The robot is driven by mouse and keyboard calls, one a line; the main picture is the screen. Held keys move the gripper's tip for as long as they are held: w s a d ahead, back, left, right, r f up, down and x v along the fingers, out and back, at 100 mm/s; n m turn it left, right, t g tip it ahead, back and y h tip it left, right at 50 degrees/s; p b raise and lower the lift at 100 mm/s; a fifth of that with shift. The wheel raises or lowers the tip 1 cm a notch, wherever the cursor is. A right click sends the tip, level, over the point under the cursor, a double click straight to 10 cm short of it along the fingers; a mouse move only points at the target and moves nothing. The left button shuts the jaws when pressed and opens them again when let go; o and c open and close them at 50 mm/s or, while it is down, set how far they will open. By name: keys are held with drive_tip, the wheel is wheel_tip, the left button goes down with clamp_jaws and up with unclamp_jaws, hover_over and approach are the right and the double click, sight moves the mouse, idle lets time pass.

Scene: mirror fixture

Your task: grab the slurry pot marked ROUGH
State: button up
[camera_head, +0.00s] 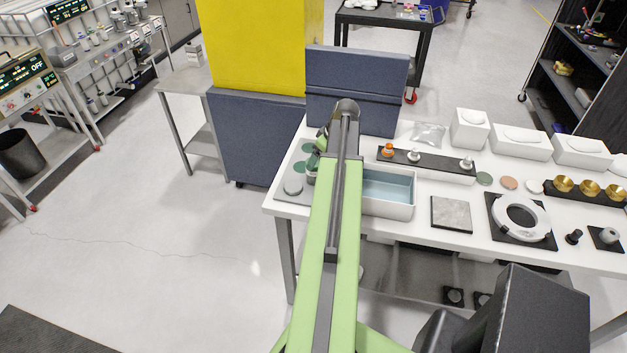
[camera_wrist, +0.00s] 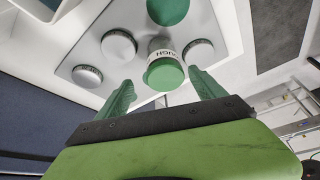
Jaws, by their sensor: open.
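In the wrist view, a pot with a green top and a white label (camera_wrist: 164,73) stands on a pale grey tray (camera_wrist: 225,18). The label's dark letters are upside down and appear to read ROUGH. My gripper (camera_wrist: 163,92) is open, with one green finger to each side of the pot. Clear gaps show between fingers and pot, and I cannot tell how far the fingertips reach along it. In the head view, my arm largely hides my gripper and this pot at the table's left end.
Grey round pieces (camera_wrist: 118,45) sit near the pot on both sides, and a green disc (camera_wrist: 167,10) lies beyond. In the head view, a water-filled basin (camera_head: 388,187) stands right of my arm on the white table (camera_head: 468,240). A dark blue panel (camera_head: 355,90) rises behind.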

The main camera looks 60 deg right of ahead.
sight(316, 166)
drive_tip(key=b+x, duration=0.4)
drive_tip(key=shift+s+a+f, duration=0.1)
drive_tip(key=shift+a+f, duration=0.25)
drive_tip(key=shift+a, duration=0.05)
drive_tip(key=shift+w+f+b, duration=0.2)
drive_tip(key=shift+f+b, duration=0.1)
drive_tip(key=shift+b, duration=0.25)
drive_tip(key=shift+r, duration=0.2)
drive_tip(key=shift+c, duration=0.5)
clamp_jaws()
drive_tip(key=shift+r+p, duration=0.1)
drive_tip(key=shift+p, duration=0.2)
